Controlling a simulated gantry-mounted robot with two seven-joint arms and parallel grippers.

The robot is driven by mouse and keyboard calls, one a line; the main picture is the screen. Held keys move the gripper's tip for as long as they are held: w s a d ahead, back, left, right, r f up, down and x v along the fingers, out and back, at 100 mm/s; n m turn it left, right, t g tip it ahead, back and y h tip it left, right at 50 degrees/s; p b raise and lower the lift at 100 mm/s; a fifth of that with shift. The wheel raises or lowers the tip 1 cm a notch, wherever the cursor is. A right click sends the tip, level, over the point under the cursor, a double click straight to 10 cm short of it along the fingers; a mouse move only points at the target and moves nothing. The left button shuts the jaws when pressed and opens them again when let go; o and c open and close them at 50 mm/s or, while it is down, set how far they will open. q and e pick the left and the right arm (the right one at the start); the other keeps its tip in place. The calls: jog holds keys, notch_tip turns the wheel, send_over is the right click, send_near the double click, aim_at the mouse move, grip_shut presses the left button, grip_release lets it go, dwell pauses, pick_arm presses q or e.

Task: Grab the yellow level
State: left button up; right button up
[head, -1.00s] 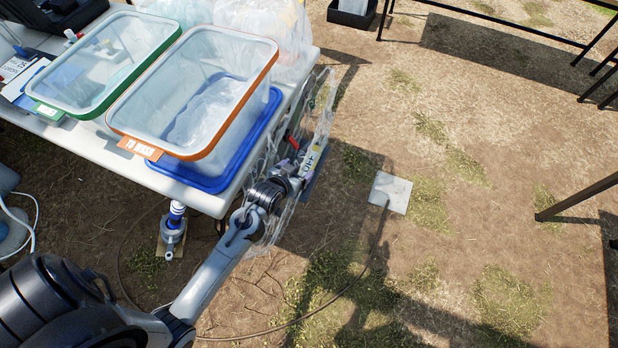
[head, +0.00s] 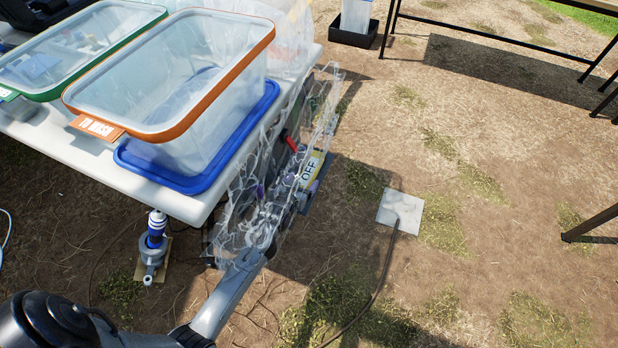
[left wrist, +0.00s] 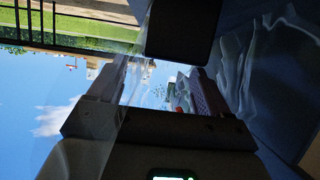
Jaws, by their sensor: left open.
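No yellow level can be made out for certain. A yellow-and-white piece marked OFF (head: 313,168) shows at the table's right side in the head view, behind or among clear plastic; I cannot tell whether it is part of the level. My left gripper (head: 277,208) is beside the table's near right corner, just below the OFF piece, partly veiled by the crumpled clear plastic sheet (head: 240,222). In the left wrist view my left gripper (left wrist: 160,82) has its fingers apart, with nothing clearly between them. My right gripper is in neither view.
A white table (head: 180,203) carries an orange-rimmed bin (head: 190,135) on a blue tray (head: 200,184) and a green-rimmed bin (head: 20,92). A red handle (head: 291,141) is near the table's right edge. A pale slab (head: 400,211) with a cable lies on open ground at right.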

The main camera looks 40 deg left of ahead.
aim_at(308, 174)
pick_arm(q)
jog(key=b+x, duration=0.4)
jog(key=shift+w+a+f, duration=0.2)
jog(key=shift+a+f, duration=0.05)
jog(key=shift+f, duration=0.2)
jog(key=shift+w, duration=0.3)
jog(key=shift+s, duration=0.1)
jog(key=shift+c, duration=0.8)
jog(key=shift+r, duration=0.1)
jog(key=c, duration=1)
jog(key=shift+c, duration=0.2)
jog(key=shift+r, duration=0.1)
